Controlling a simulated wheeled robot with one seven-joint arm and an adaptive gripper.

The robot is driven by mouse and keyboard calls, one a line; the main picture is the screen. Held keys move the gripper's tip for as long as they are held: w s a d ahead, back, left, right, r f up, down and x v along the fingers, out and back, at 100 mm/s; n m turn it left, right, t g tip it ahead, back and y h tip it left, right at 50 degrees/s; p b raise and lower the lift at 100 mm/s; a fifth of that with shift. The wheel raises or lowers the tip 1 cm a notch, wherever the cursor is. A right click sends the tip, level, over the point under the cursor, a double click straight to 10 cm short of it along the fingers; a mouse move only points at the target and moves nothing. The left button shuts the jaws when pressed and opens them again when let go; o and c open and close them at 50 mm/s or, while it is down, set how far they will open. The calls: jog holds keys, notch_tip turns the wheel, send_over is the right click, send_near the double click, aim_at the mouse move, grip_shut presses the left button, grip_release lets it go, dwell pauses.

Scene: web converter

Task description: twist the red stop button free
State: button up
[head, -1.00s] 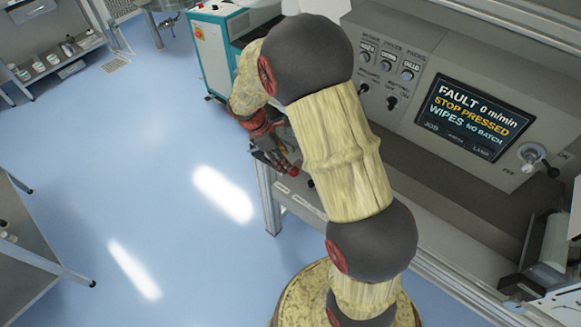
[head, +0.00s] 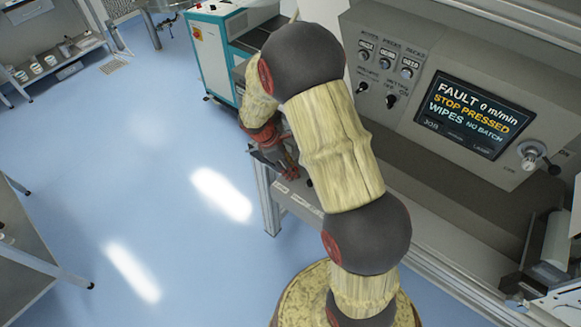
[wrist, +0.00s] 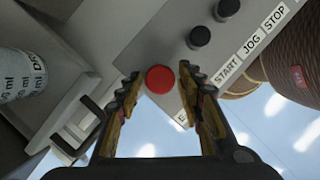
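The round red stop button (wrist: 160,79) is in the middle of the wrist view, on a grey panel beside a label that is partly hidden. My gripper (wrist: 158,72) is open, with one finger to the left of the button and one to the right. Gaps show between the button and both fingers; how far the tips are above the panel I cannot tell. In the head view my gripper (head: 287,168) is low beside the machine's left end, partly behind my arm. I cannot make out the button there.
The machine's screen (head: 475,114) reads FAULT and STOP PRESSED.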

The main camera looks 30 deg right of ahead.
jog(key=c, duration=0.8)
jog(key=shift+r+m, duration=0.1)
jog(key=shift+m, duration=0.2)
jog(key=shift+w+d+m+g+y+p, duration=0.15)
jog(key=shift+m+g+y+p, duration=0.25)
jog(key=shift+m+p, duration=0.6)
jog(key=shift+m+g+y+p, duration=0.5)
jog(key=shift+m+y+p, duration=0.1)
jog(key=shift+m, duration=1.6)
jog(key=o, duration=1.1)
